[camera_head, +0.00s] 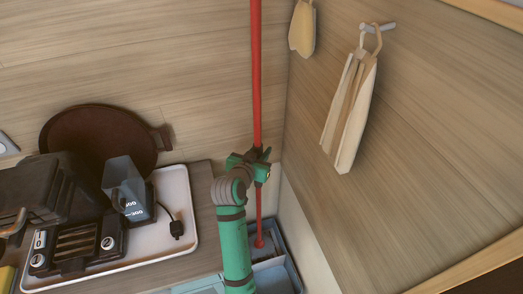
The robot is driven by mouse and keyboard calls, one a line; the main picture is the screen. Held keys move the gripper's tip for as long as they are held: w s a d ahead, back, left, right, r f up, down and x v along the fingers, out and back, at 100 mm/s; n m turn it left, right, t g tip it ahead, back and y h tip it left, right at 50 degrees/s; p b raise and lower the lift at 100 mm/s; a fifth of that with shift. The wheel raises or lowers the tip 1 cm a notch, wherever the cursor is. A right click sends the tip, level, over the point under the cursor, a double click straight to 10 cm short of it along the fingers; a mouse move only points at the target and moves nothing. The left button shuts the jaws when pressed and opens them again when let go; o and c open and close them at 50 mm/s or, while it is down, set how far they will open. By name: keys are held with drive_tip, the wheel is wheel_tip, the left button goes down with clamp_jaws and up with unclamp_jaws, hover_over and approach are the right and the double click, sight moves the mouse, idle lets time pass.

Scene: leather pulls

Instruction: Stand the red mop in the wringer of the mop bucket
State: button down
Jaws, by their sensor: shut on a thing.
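The red mop (256,70) runs nearly upright through the middle of the head view, its top cut off by the upper edge. My gripper (262,156) is shut on its shaft, partway up, with the green arm reaching from below. The mop's lower end (259,243) is over or inside a grey-blue box-like bucket (288,262) on the right of the arm. I cannot tell whether the mop's end touches the wringer. My arm hides part of the bucket.
A counter (203,255) on the left bears a white tray (184,180) with black appliances and a clear jug (122,185). A dark round pan (95,140) leans on the back wall.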

drive_tip(key=shift+f, duration=0.45)
idle(0.4)
drive_tip(key=shift+r, duration=0.25)
drive_tip(key=shift+r, duration=0.85)
drive_tip(key=shift+f, duration=1.2)
unclamp_jaws()
drive_tip(key=shift+d, duration=0.1)
drive_tip(key=shift+r, duration=0.1)
idle(0.7)
